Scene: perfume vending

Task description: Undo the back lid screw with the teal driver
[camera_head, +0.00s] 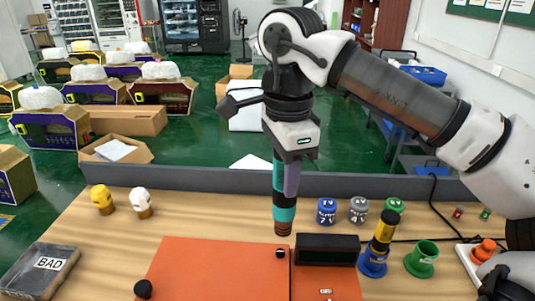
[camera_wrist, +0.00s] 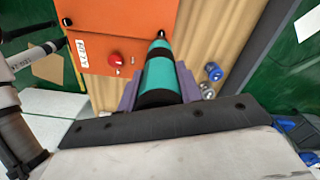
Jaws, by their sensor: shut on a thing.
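My gripper (camera_head: 289,172) is shut on the teal driver (camera_head: 284,213) and holds it upright, tip down. In the wrist view, the purple fingers of my gripper (camera_wrist: 158,88) clasp the teal driver (camera_wrist: 160,68) from both sides. The orange lid (camera_head: 215,268) lies on the table at the front. A small dark screw (camera_head: 280,254) shows near its back right edge. The driver's brownish tip is a little above and behind that screw in the head view and looks apart from it.
A black block (camera_head: 328,247) is right of the lid. Blue (camera_head: 326,211), grey (camera_head: 359,210) and green cans stand behind it. A yellow-black driver (camera_head: 383,232) stands in a blue cup beside a green cup (camera_head: 421,259). A "BAD" tray (camera_head: 40,272) is far left.

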